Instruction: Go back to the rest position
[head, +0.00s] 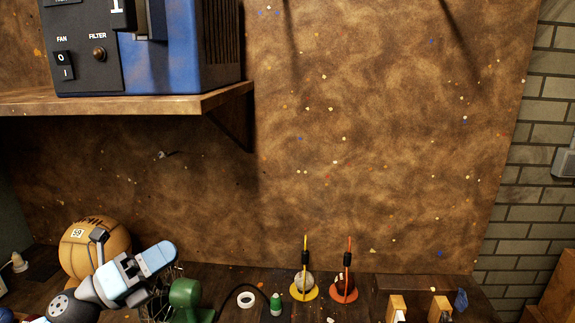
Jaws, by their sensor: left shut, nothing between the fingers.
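My left gripper (165,255) comes in at the lower left, with light blue and white links. Its fingers look closed and hold nothing. It is in front of and to the right of a tan leather ball (88,240) marked 59, which it partly covers. I cannot tell whether they touch. My right gripper is not in view.
A green object (186,295) stands right of the gripper. A white tape ring (246,299), a small green bottle (276,304) and yellow (304,292) and orange (344,290) stands line the bench. A shelf (130,101) with a blue machine (190,50) hangs above.

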